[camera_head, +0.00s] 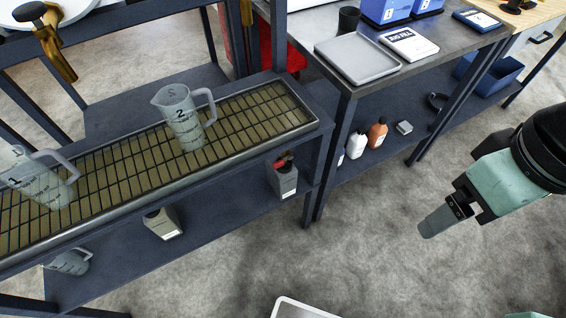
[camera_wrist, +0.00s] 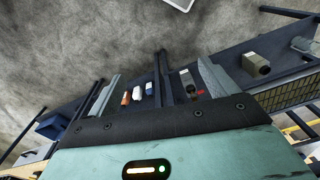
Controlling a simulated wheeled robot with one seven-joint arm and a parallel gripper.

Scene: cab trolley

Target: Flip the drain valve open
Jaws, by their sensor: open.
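A small red lever with a dark body, which looks like the drain valve (camera_head: 283,161), sits at the right end of the trolley's grated trough (camera_head: 316,124), just above a grey container (camera_head: 285,181) on the lower shelf. The red part also shows small in the wrist view (camera_wrist: 200,92); whether it is open or shut cannot be told. My gripper (camera_head: 432,226) is open and empty over the bare floor, well to the right of the valve. In the wrist view my gripper (camera_wrist: 159,70) has its two fingers wide apart.
Measuring jugs (camera_head: 184,118) stand on the grating. A brass tap (camera_head: 48,42) hangs at upper left. Table legs (camera_head: 320,185) rise close right of the valve. Bottles (camera_head: 377,134) stand on the neighbouring lower shelf.

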